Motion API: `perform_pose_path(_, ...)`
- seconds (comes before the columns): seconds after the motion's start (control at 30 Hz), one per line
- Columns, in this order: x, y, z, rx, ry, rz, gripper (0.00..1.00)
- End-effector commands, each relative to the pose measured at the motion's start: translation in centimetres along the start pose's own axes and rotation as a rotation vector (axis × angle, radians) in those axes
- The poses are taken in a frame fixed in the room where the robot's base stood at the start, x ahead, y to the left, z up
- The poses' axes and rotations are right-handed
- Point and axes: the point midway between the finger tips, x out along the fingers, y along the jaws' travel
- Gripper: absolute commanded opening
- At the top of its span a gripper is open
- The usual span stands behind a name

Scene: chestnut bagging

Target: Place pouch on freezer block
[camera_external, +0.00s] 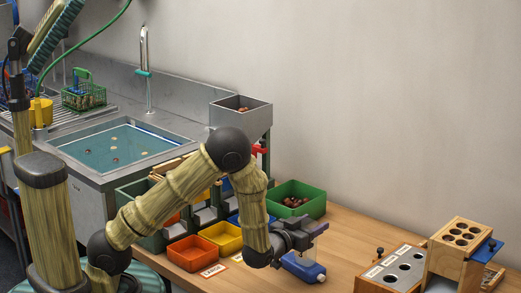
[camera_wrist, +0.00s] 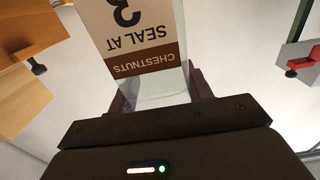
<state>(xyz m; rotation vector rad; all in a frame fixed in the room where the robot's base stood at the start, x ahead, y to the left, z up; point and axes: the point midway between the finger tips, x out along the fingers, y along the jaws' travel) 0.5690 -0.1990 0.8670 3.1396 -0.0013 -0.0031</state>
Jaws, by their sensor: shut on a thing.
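The pouch (camera_wrist: 150,58) fills the upper middle of the wrist view. It is pale and partly clear, with a brown band reading CHESTNUTS and a cream label reading SEAL AT 3, upside down. My gripper (camera_wrist: 163,92) is shut on it, one dark finger at each side. In the external view my gripper (camera_external: 308,232) is above the wooden table, and the pouch is hard to make out there. A blue block with a white cap, apparently the freezer block (camera_external: 302,267), lies on the table just below my gripper. I cannot tell whether the pouch touches it.
A green bin of chestnuts (camera_external: 297,200) stands behind my gripper. Orange (camera_external: 193,253) and yellow (camera_external: 227,237) bins are to its left. Bare table (camera_external: 355,235) lies between.

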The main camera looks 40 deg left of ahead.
Motion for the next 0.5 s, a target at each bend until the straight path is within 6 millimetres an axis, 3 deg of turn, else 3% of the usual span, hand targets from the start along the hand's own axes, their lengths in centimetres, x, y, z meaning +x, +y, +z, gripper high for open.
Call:
perform_pose_path(0.3, 0.02, 0.0, 0.27, -0.001, 0.001, 0.0, 0.17)
perform_pose_path(0.33, 0.02, 0.0, 0.13, -0.001, 0.001, 0.0, 0.56)
perform_pose_path(0.4, 0.01, 0.0, 0.1, -0.001, 0.001, 0.0, 0.7)
perform_pose_path(0.5, 0.01, 0.0, 0.09, -0.001, 0.001, 0.0, 0.72)
